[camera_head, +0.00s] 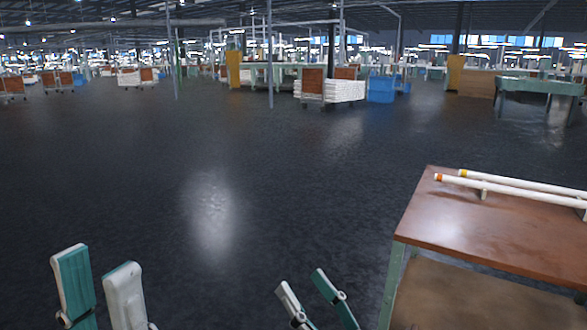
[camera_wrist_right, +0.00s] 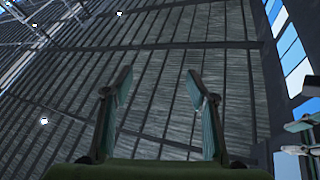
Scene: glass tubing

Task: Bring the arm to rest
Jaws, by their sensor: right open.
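My left gripper (camera_head: 97,262) is at the bottom left of the head view, fingers pointing up, with a gap between its white and teal fingers and nothing in it. My right gripper (camera_head: 300,278) is at the bottom middle, left of the brown-topped table, with its fingers apart. In the right wrist view the right gripper (camera_wrist_right: 157,78) is spread wide and empty against the ceiling. Neither gripper touches anything visible. The wrists and most of both arms are out of the head view.
The table (camera_head: 440,225) at the right has a lower shelf. Dark floor ahead is clear. Carts, a blue bin (camera_head: 382,89) and benches stand far back.

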